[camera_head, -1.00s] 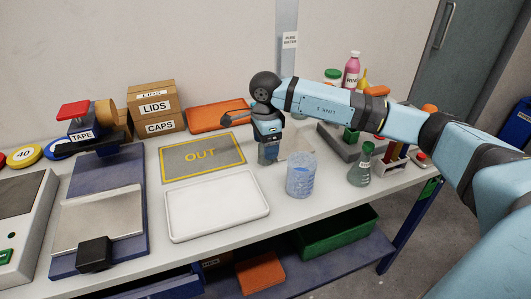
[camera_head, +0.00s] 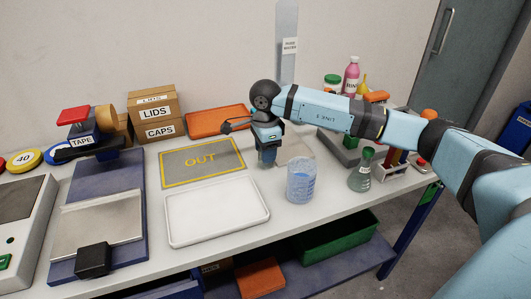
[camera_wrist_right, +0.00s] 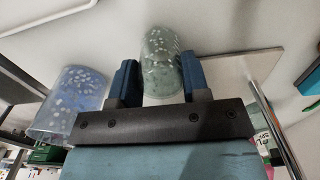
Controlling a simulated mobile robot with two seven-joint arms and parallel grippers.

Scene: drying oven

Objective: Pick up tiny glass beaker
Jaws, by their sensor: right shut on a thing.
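My right gripper (camera_head: 267,158) is pointed down over the white bench, between the yellow-edged OUT mat and a larger beaker. In the right wrist view its two blue fingers (camera_wrist_right: 159,82) are shut on the tiny glass beaker (camera_wrist_right: 160,58), a clear greenish-grey glass with pale speckles, one finger on each side. In the head view the fingers mostly hide the tiny beaker. I cannot tell whether its base touches the bench. My left gripper is not in view.
The larger bluish beaker (camera_head: 301,182) stands close to the right gripper; it also shows in the wrist view (camera_wrist_right: 75,103). A green-stoppered flask (camera_head: 361,178) stands farther right. A white tray (camera_head: 215,238) and the OUT mat (camera_head: 165,170) lie to the left, both empty.

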